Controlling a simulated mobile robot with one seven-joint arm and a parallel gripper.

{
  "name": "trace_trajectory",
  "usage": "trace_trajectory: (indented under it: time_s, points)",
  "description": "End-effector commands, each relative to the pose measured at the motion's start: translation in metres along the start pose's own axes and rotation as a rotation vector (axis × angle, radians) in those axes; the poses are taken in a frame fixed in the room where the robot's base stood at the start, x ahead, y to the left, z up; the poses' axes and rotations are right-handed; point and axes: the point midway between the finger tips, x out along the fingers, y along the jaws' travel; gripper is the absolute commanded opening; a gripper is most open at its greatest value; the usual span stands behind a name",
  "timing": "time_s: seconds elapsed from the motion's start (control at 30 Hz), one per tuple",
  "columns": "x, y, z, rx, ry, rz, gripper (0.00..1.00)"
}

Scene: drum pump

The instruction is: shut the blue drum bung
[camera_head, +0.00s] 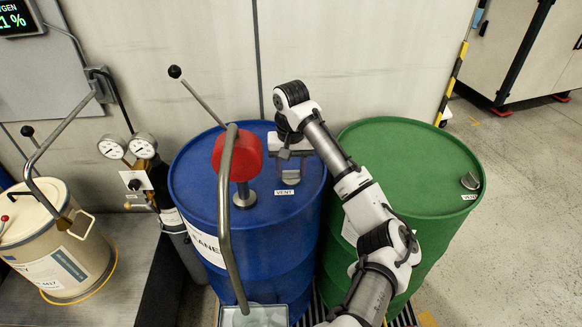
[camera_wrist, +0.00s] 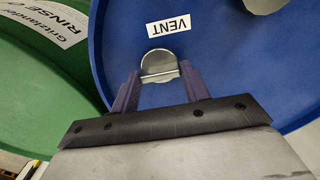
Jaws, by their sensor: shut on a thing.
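The blue drum (camera_head: 205,180) stands upright in the middle of the head view. Its bung is a round silver disc (camera_wrist: 161,62) with a raised cross bar, beside the VENT label (camera_wrist: 168,24). In the head view the bung (camera_head: 288,178) is partly hidden under my gripper (camera_head: 288,156). In the wrist view my gripper (camera_wrist: 161,74) points down at the lid, with one purple finger at each end of the bung's bar. It is shut on the bung. I cannot tell how far the bung is turned.
A red pump head (camera_head: 237,155) with a long curved spout (camera_head: 225,215) rises from the blue lid left of my gripper. A green drum (camera_head: 400,165) with its own bung (camera_head: 470,182) stands close on the right. A cream pail (camera_head: 50,240) and gauges (camera_head: 127,147) are left.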

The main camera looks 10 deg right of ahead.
Motion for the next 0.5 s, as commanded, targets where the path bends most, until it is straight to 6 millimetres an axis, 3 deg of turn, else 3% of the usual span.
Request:
trace_trajectory:
  time_s: [0.5]
  points:
    - [-0.0005,0.0005,-0.0002,0.033,0.001,0.0,0.23]
